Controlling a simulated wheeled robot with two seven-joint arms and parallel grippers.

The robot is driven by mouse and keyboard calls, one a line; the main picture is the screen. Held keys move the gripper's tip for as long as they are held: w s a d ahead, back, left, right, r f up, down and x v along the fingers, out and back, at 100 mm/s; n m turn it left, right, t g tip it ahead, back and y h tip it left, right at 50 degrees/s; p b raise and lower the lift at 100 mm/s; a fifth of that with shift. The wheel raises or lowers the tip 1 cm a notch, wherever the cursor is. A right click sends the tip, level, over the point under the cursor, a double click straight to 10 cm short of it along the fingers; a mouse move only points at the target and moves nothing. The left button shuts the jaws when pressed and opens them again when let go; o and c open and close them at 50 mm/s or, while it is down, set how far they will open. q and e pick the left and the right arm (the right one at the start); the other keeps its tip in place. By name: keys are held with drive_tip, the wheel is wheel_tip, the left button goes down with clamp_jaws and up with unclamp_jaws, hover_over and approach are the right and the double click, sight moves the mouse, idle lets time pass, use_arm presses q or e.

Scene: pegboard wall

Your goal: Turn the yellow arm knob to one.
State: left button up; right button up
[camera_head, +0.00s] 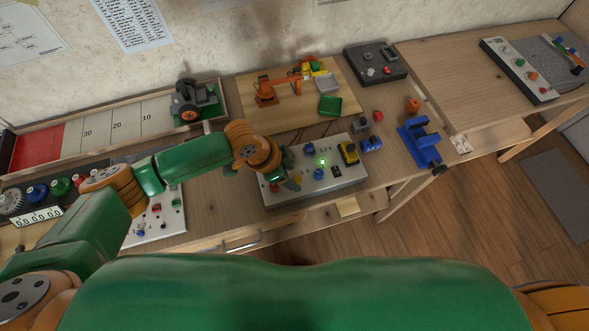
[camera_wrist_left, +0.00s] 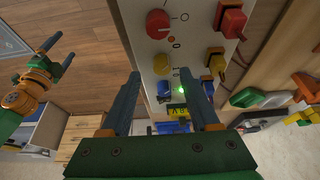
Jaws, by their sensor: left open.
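The pale control panel (camera_head: 335,186) stands on the bench, its left part covered by my left gripper (camera_head: 289,178). In the left wrist view the yellow knob (camera_wrist_left: 161,63) shows in a row with a red knob (camera_wrist_left: 157,22) and a blue knob (camera_wrist_left: 163,89). My left gripper (camera_wrist_left: 159,74) is open, its two fingertips to either side of the yellow knob in that view. I cannot tell whether they touch it. The yellow knob is hidden in the head view. My right gripper (camera_wrist_left: 57,52) shows at the left of the wrist view, open and empty, away from the panel.
Red, yellow and blue plugs (camera_wrist_left: 217,60) with wires sit beside the knobs. A green lamp (camera_head: 322,162) is lit on the panel. Behind it, an orange toy arm (camera_head: 266,92) stands on a wooden board. A blue clamp (camera_head: 421,147) stands at the right bench edge.

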sight(297, 181)
use_arm(q)
drive_tip(key=shift+s+d+f, duration=0.1)
drive_tip(key=shift+d+f, duration=0.15)
drive_tip(key=shift+f, duration=0.25)
drive_tip(key=shift+s+d+f, duration=0.1)
drive_tip(key=shift+d+f, duration=0.1)
drive_tip(key=shift+f, duration=0.3)
drive_tip(key=shift+w+f, duration=0.25)
drive_tip(key=shift+w, duration=0.1)
drive_tip(key=shift+w+f, duration=0.1)
drive_tip(key=shift+w, duration=0.2)
drive_tip(key=shift+s, duration=0.2)
drive_tip(key=c, duration=0.7)
clamp_jaws()
use_arm(e)
drive_tip(key=shift+w+f, duration=0.1)
drive_tip(key=shift+f, duration=0.1)
